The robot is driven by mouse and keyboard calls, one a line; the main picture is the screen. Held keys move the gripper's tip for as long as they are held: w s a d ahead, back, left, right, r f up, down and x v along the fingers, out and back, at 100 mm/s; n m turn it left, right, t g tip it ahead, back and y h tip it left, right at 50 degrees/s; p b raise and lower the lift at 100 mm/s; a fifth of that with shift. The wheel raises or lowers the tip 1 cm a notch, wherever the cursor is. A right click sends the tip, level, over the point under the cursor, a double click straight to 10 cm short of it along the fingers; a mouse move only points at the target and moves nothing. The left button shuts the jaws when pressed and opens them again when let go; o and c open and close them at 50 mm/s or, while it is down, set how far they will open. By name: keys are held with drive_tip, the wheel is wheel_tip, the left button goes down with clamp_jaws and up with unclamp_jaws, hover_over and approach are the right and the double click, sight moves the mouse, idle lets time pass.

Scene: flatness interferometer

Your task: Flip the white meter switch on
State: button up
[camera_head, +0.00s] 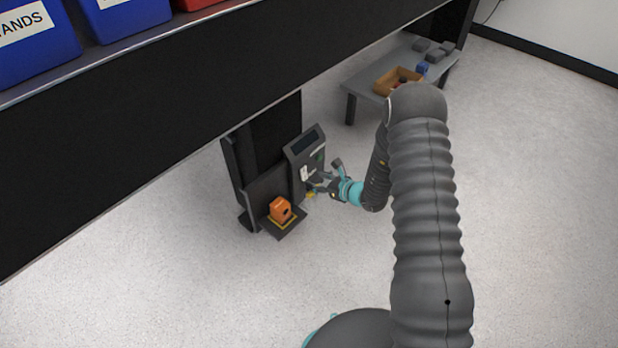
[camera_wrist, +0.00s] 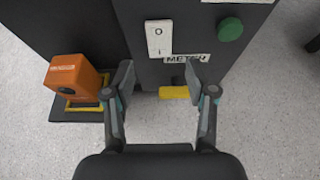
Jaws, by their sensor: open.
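The white meter switch (camera_wrist: 159,38) is a rocker on the dark front panel (camera_wrist: 130,28), marked O at the top and I at the bottom. A label reading METER (camera_wrist: 187,58) is just below and right of it, partly covered by a finger. The switch also shows small in the head view (camera_head: 304,173). My gripper (camera_wrist: 160,80) is open and empty, its fingertips spread just below the switch in the wrist picture. In the head view my gripper (camera_head: 322,184) is close to the panel's front. I cannot tell whether it touches.
A green round button (camera_wrist: 230,29) is right of the switch. A yellow piece (camera_wrist: 176,92) is below the label. An orange block (camera_head: 280,209) sits on a yellow-edged dark pad at the left. A low table (camera_head: 362,86) with a tray stands behind. Floor in front is clear.

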sight(305, 176)
drive_tip(key=shift+x, duration=2.15)
